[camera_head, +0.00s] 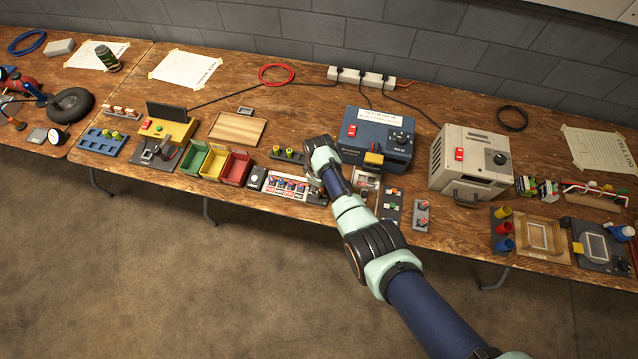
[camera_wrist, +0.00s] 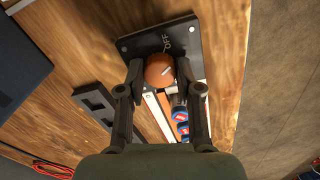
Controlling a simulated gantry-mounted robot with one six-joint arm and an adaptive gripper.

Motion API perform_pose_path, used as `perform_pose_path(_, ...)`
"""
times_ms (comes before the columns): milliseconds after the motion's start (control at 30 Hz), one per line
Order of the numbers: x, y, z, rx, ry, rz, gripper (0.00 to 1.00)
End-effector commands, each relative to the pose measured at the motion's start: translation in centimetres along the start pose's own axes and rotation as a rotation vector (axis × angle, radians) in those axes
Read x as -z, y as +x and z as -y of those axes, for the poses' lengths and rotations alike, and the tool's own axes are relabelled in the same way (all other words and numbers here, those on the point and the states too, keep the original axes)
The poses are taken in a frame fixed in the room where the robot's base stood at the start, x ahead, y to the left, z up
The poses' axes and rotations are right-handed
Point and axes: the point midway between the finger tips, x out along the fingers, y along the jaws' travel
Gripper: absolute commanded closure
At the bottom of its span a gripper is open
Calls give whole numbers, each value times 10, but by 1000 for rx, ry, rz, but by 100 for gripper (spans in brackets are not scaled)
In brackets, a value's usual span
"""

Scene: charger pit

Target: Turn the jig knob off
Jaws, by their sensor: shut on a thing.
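The jig knob (camera_wrist: 158,66) is a round orange knob with a short white line on its top, seen in the wrist view. The line slants toward the upper right. The knob sits on a dark plate (camera_wrist: 194,50) with screws and a white OFF marking just above the knob. My gripper (camera_wrist: 159,74) has one finger on each side of the knob and is shut on it. In the head view my arm covers the knob and the gripper's fingertips.
A white-edged strip with red-and-blue buttons (camera_wrist: 181,114) lies close beside the right finger. A dark slotted block (camera_wrist: 95,101) is left of the gripper. In the head view a blue power box (camera_head: 378,140) and colored bins (camera_head: 235,167) stand nearby.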

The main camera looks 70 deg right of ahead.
Motion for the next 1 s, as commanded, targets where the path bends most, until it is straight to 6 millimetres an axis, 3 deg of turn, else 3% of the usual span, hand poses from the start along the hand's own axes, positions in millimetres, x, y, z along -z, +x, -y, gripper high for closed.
perform_pose_path(500, 0, 0, 0, 1, -377, 0, 100)
perform_pose_path(1000, 0, 0, 0, 0, -473, 0, 100)
